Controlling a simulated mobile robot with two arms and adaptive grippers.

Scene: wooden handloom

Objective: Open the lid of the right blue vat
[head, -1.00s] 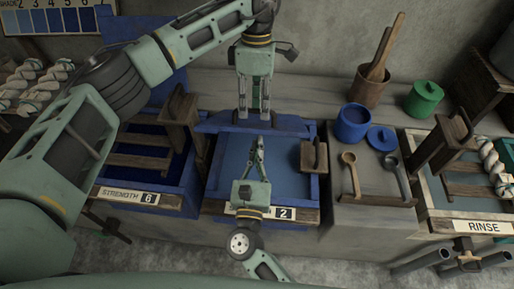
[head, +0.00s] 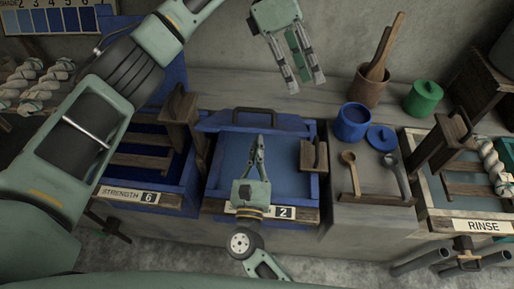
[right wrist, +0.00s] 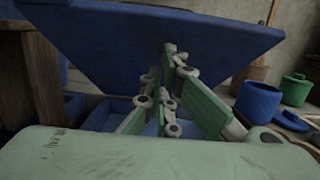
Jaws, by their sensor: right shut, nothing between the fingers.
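The right blue vat (head: 213,184), labelled 2, stands open in the middle of the head view, with blue liquid inside. Its blue lid (head: 215,123) is raised at the back edge, with a dark handle (head: 268,110). In the right wrist view the lid (right wrist: 150,45) is a large tilted panel over the fingers. My left gripper (head: 306,89) is open and empty, up and right of the handle and apart from it. My right gripper (head: 258,138) is shut and empty, over the vat with its tips near the lid; whether they touch it I cannot tell.
The left vat (head: 190,190), labelled 6, is open. A wooden block (head: 313,156) stands on the right vat's right side. Right of it are ladles (head: 350,170), a blue pot (head: 352,124), a green pot (head: 423,98) and the rinse vat (head: 430,210).

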